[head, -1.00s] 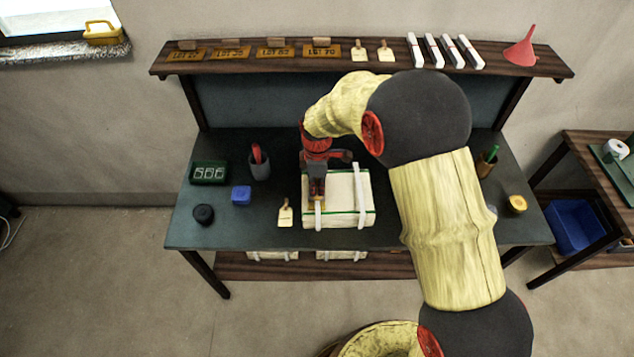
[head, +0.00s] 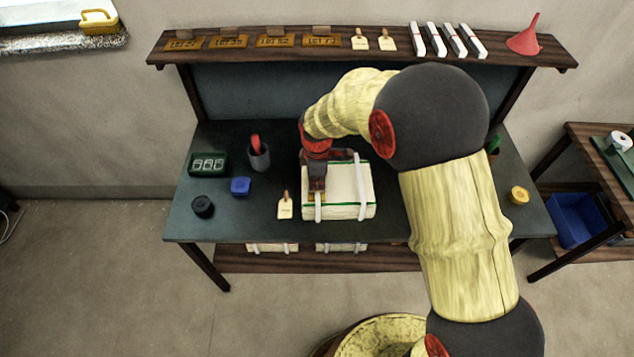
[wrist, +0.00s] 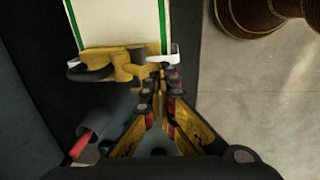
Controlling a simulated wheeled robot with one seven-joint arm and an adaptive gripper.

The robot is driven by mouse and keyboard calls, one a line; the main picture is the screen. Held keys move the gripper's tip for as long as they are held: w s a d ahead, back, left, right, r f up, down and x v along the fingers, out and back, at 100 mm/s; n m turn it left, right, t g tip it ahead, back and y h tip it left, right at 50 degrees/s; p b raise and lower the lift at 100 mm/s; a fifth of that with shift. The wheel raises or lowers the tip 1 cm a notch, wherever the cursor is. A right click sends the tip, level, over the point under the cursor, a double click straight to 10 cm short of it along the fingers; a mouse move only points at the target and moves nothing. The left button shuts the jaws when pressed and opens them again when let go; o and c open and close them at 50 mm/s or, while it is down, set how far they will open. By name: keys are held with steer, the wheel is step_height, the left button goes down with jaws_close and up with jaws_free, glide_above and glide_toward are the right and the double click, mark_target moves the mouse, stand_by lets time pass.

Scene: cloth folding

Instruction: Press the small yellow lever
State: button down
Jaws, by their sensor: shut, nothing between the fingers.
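A pale bundle (head: 350,189) with green edging and white straps lies on the dark table. In the wrist view the bundle (wrist: 118,22) has a yellow clasp (wrist: 128,66) across its end, with a small yellow lever-like part (wrist: 136,54) and a dark rounded piece. My gripper (head: 317,190) is over the left strap of the bundle, pointing down. In the wrist view my gripper (wrist: 159,75) is shut and empty, its fingertips close beside the right end of the clasp. Whether they touch it I cannot tell. In the head view the gripper mostly hides the clasp.
A yellow roll (head: 519,195) is at right. A shelf (head: 400,60) runs behind.

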steer(key=shift+s+f, duration=0.15)
steer(key=shift+f, duration=0.05)
steer(key=s+f+t+b, duration=0.1)
steer(key=f, duration=0.1)
steer(key=s+f+t+b, duration=0.1)
steer(key=b, duration=0.1)
steer(key=shift+s+f, duration=0.2)
steer(key=shift+f, duration=0.2)
steer(key=shift+r, duration=0.2)
steer(key=shift+r+p, duration=0.45)
steer(key=shift+r, duration=0.2)
steer(key=p+v, duration=0.3)
steer(key=v, duration=1.1)
steer(key=shift+s+p, duration=0.2)
steer(key=shift+p, duration=0.15)
